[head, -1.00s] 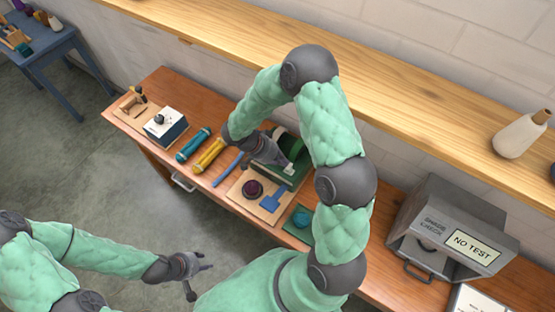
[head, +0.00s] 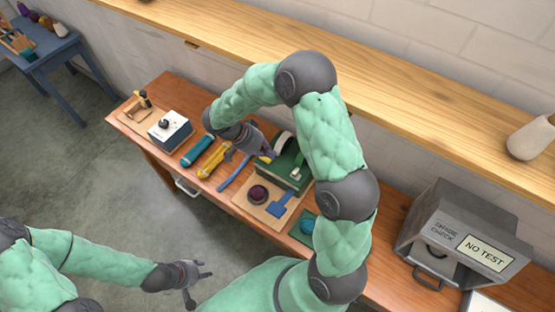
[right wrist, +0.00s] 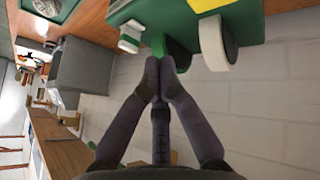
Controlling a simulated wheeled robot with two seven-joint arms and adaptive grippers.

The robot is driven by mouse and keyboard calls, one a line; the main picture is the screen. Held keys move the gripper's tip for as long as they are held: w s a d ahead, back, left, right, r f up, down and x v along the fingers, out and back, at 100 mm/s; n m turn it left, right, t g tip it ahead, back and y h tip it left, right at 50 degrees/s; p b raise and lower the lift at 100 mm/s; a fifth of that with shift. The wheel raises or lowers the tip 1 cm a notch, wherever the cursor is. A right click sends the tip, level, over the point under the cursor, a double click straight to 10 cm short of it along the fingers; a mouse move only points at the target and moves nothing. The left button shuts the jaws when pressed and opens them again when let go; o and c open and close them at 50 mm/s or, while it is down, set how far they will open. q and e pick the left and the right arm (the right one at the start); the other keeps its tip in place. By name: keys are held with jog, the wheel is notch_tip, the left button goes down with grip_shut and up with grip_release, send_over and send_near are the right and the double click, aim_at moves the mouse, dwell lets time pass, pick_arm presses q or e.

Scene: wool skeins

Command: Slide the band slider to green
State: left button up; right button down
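The green device (head: 284,178) stands on the wooden bench; in the right wrist view its green body (right wrist: 180,20) fills the top. A small white block (right wrist: 131,36), possibly the band slider, projects from it, and also shows in the head view (head: 297,173). A white wheel (right wrist: 217,43) and a yellow patch (right wrist: 214,5) are beside it. Any band colour markings cannot be read. My left gripper (head: 198,284) is open and empty over the floor.
A board with a dark red skein (head: 258,194) and a blue tool (head: 281,203) lies in front of the device. Teal (head: 196,150) and yellow (head: 213,161) skeins lie left of it. A grey shade-check box (head: 455,235) stands at right; the shelf runs behind.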

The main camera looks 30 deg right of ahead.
jog(key=v, duration=0.4)
jog(key=shift+a, duration=0.1)
jog(key=shift+w, duration=0.1)
dwell(0.4)
